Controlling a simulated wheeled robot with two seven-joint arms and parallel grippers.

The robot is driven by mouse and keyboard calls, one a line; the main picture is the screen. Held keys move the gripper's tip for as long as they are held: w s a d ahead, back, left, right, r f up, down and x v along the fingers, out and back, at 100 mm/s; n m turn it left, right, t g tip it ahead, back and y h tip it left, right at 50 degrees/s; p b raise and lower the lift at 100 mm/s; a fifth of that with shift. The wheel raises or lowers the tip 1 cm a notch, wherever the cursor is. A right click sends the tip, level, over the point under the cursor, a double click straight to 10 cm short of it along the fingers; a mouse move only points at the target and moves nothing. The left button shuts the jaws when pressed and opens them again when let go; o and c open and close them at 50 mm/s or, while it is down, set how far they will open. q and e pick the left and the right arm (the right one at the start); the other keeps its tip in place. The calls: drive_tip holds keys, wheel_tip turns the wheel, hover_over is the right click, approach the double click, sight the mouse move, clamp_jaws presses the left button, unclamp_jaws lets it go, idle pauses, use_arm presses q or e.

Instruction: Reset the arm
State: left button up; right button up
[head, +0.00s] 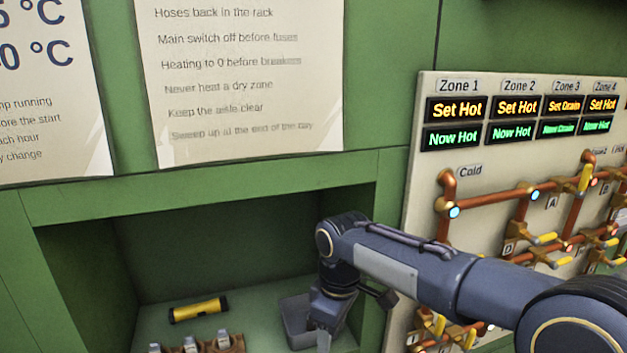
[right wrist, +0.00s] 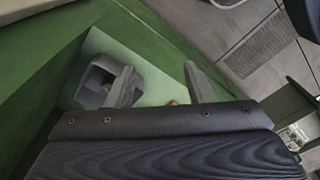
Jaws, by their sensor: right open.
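My right arm (head: 415,265) comes in from the right in the head view and reaches into a green recess, bent down at the wrist. My right gripper (head: 324,335) is at the recess's right side, over or beside a grey open bin (head: 296,325); its tips are partly cut off below. In the right wrist view the two fingers of the right gripper (right wrist: 158,70) are spread apart with nothing seen between them. The grey bin (right wrist: 97,78) shows close to the left finger there; I cannot tell if they touch. My left gripper is not in view.
A yellow and black cylinder (head: 198,309) lies on the recess floor. A brown rack (head: 228,343) with grey pieces stands in front of it. The recess's right wall (head: 375,290) is close to my arm. A panel with copper pipes and yellow-handled valves (head: 545,238) is at right.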

drive_tip(key=s+d+r+m+t+y+p, duration=0.1)
drive_tip(key=s+d+r+m+t+y, duration=0.2)
drive_tip(key=s+d+m, duration=0.7)
drive_tip(key=s+d+f+m+t, duration=0.1)
drive_tip(key=s+d+m, duration=0.1)
drive_tip(key=s, duration=0.4)
drive_tip(key=s+d+f+m+t+p, duration=0.1)
drive_tip(key=s+d+f+m, duration=0.1)
drive_tip(key=s+d, duration=0.3)
drive_tip(key=shift+s, duration=1.05)
drive_tip(key=shift+d, duration=0.1)
drive_tip(key=shift+c, duration=0.3)
